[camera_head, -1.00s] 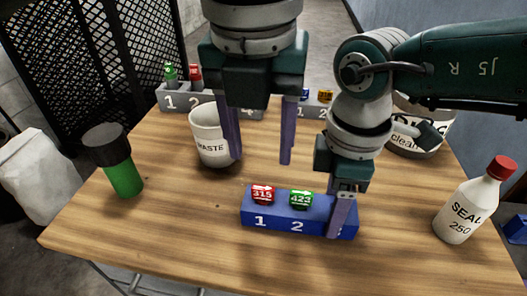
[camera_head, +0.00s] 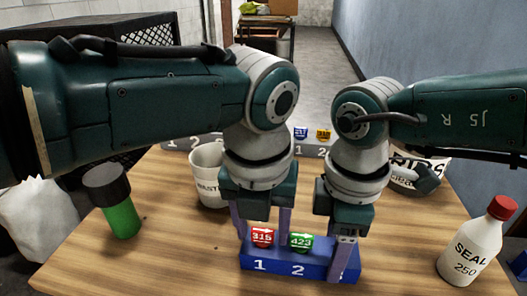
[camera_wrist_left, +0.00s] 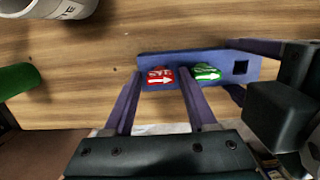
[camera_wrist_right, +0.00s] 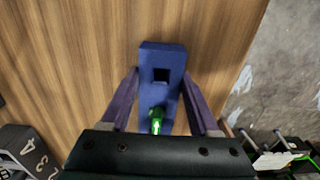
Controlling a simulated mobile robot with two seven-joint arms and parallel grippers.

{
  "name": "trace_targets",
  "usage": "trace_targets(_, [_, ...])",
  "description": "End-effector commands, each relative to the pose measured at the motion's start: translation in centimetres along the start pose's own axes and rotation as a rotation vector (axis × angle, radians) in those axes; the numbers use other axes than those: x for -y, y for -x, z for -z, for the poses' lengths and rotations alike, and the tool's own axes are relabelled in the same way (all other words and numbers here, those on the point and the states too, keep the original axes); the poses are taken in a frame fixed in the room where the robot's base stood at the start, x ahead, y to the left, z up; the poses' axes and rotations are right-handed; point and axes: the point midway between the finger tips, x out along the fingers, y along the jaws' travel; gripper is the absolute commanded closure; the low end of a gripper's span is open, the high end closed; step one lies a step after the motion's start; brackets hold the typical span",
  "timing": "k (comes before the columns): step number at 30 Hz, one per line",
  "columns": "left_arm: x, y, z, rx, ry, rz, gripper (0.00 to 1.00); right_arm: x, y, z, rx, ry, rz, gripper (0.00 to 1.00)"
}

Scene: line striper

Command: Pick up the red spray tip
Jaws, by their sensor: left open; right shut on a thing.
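The red spray tip (camera_head: 262,237), marked 315, sits in slot 1 of the blue holder (camera_head: 297,272). It also shows in the left wrist view (camera_wrist_left: 160,77). A green tip (camera_head: 301,242), marked 423, sits in slot 2; the third slot is an empty square hole (camera_wrist_right: 161,75). My left gripper (camera_head: 262,228) is open, pointing down, with one finger on each side of the red tip and not closed on it. My right gripper (camera_head: 340,258) is shut on the blue holder near its right end, with a finger along each long side (camera_wrist_right: 160,95).
A white waste cup (camera_head: 208,180) stands behind my left gripper. A green bottle with black cap (camera_head: 121,212) is at left, a SEAL bottle (camera_head: 470,250) at right. A labelled tub (camera_head: 415,175) and grey holders (camera_head: 312,150) stand farther back.

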Motion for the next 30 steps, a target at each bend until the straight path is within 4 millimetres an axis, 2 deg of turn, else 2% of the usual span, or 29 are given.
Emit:
trace_targets(3, [0.02,0.02,0.01,0.000,0.000,0.000,0.43,-0.01,0.03,0.02,0.000,0.000,0.000,1.00])
trace_targets(18, [0.01,0.05,-0.02,0.000,0.000,0.000,0.99,-0.01,0.03,0.02,0.000,0.000,0.000,1.00])
trace_targets(30, [0.04,0.36,-0.12,0.002,-0.001,0.002,1.00,-0.01,0.03,0.02,0.000,0.000,0.000,1.00])
